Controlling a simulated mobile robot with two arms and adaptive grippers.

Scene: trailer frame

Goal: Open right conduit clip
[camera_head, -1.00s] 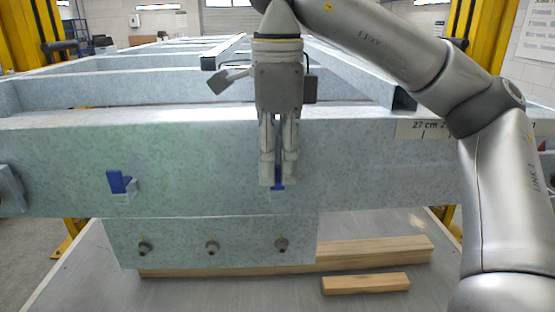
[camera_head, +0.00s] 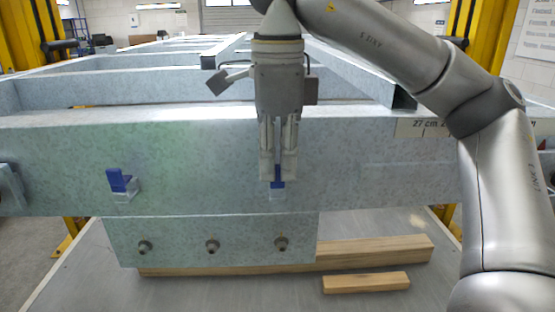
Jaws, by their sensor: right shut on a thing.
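The right conduit clip (camera_head: 278,189) sits on the front face of the grey trailer frame (camera_head: 380,175). It has a pale base with a blue part above it. My right gripper (camera_head: 278,178) points down from above and is shut on the blue part of this clip. The fingertips hide much of the blue part, so I cannot tell how far the clip is open. The left conduit clip (camera_head: 122,185), also blue on a pale base, is on the same face further left, with its blue part standing up. My left gripper is not in view.
Wooden beams (camera_head: 366,283) lie on the table beneath. Frame crossbars (camera_head: 110,92) extend behind. Yellow posts (camera_head: 480,40) stand on both sides. The front face between the two clips is clear.

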